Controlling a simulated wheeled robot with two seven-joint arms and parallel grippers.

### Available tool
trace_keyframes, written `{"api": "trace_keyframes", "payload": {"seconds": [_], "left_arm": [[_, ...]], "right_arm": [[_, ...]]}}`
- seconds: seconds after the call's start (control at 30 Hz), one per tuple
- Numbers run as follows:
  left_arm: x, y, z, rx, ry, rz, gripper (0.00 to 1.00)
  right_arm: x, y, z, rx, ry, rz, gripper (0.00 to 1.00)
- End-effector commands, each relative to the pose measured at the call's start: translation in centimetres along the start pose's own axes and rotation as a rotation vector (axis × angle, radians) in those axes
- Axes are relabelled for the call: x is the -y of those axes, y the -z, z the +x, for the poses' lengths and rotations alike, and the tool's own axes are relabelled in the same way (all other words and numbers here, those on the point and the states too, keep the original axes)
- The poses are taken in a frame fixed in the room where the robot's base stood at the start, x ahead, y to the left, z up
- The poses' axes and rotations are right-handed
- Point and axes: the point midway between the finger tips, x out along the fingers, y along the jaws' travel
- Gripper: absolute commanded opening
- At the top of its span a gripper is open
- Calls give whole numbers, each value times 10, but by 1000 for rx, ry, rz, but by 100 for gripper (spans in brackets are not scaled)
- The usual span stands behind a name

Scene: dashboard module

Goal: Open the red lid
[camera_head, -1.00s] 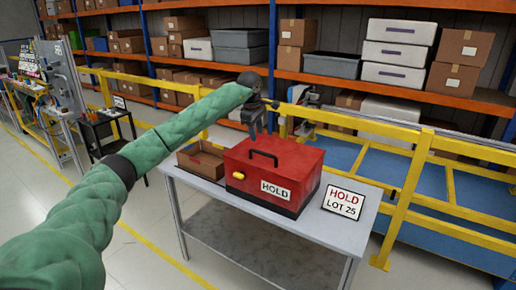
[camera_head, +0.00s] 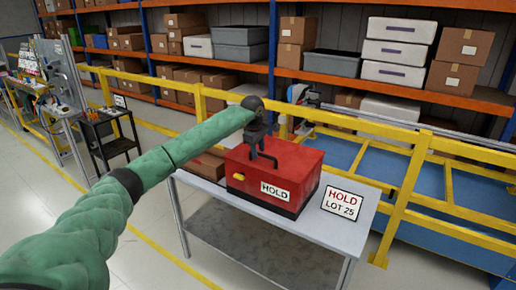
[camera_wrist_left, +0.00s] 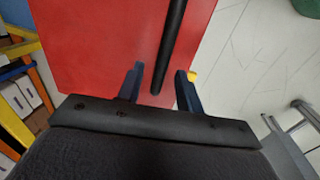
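The red box with its red lid (camera_head: 296,160) stands on the grey table, with a HOLD label and a yellow latch (camera_head: 239,177) on its front. The lid looks closed. A black handle (camera_head: 264,160) sits on top of the lid; it also shows in the left wrist view (camera_wrist_left: 172,45). My left gripper (camera_head: 255,150) is at the handle, pointing down. In the left wrist view my left gripper (camera_wrist_left: 160,80) is open, its two fingers on either side of the handle's bar with gaps. My right gripper is not in view.
A HOLD LOT 25 sign (camera_head: 342,203) stands at the right end of the grey table (camera_head: 305,233). Yellow railing (camera_head: 410,195) and storage shelves are behind.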

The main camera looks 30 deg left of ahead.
Motion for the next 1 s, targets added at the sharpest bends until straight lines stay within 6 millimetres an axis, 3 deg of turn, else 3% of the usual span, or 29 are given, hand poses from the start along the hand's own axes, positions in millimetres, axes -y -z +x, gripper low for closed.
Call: {"api": "trace_keyframes", "payload": {"seconds": [0.3,0.47,0.5,0.77,1.0], "left_arm": [[0,0,2,0,0,0,34],[0,0,2,0,0,0,3],[0,0,2,0,0,0,0],[-1,0,0,0,-1,0,0],[-11,0,-17,1,-4,-1,0]], "right_arm": [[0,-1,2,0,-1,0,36],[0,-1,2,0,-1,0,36],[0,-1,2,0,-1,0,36],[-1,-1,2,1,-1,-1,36],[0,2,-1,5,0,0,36]]}}
